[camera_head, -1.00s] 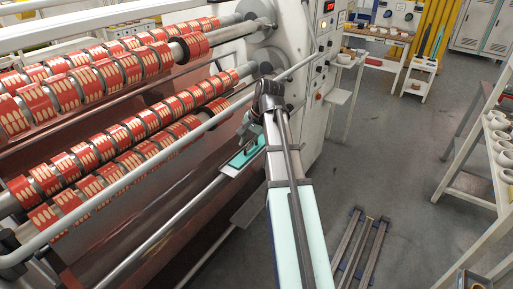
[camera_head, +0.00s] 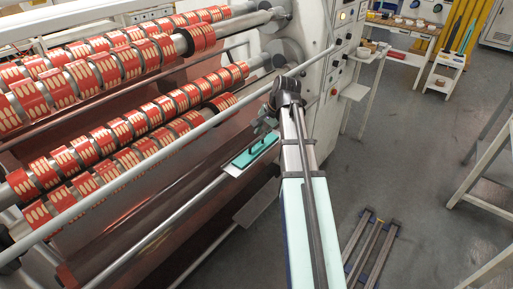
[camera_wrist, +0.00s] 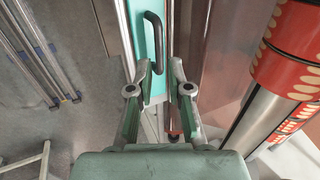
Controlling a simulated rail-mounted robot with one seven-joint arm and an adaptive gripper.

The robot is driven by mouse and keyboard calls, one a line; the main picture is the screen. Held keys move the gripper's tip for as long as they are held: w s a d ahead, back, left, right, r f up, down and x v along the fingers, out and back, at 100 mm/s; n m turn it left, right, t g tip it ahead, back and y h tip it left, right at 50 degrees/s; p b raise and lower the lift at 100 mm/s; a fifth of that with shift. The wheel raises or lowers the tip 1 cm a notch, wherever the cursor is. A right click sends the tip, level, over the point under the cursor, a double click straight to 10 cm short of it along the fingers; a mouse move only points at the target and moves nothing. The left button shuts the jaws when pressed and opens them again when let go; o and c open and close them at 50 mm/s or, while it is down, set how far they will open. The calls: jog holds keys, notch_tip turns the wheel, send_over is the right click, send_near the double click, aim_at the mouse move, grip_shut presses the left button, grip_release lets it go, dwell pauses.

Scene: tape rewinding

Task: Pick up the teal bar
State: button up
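The teal bar (camera_head: 262,150) is a flat teal strip with a dark handle, lying on a pale narrow ledge along the front of the roll machine. In the wrist view the teal bar (camera_wrist: 137,10) runs up the picture, and its black looped handle (camera_wrist: 157,38) stands at the top centre. My gripper (camera_wrist: 161,66) is open. Its two fingertips are apart, near the lower end of the handle, with nothing clamped between them. Whether they are level with the handle cannot be told. In the head view my gripper (camera_head: 266,124) is just above the bar, its fingers small and partly hidden.
Red-and-cream rolls (camera_head: 120,140) on shafts and a long grey rail (camera_head: 150,160) fill the left. A floor frame of metal bars (camera_head: 370,245) lies to the lower right. A white shelf (camera_head: 490,165) stands at right. Open grey floor lies between.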

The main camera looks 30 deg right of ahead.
aim_at(257, 141)
jog(key=shift+d+p+x, duration=0.15)
jog(key=shift+p+x, duration=0.35)
jog(key=shift+x, duration=1.4)
jog(key=shift+d+p+x, duration=0.15)
jog(key=shift+p+x, duration=0.35)
jog(key=shift+x, duration=1.4)
jog(key=shift+c, duration=0.3)
grip_shut()
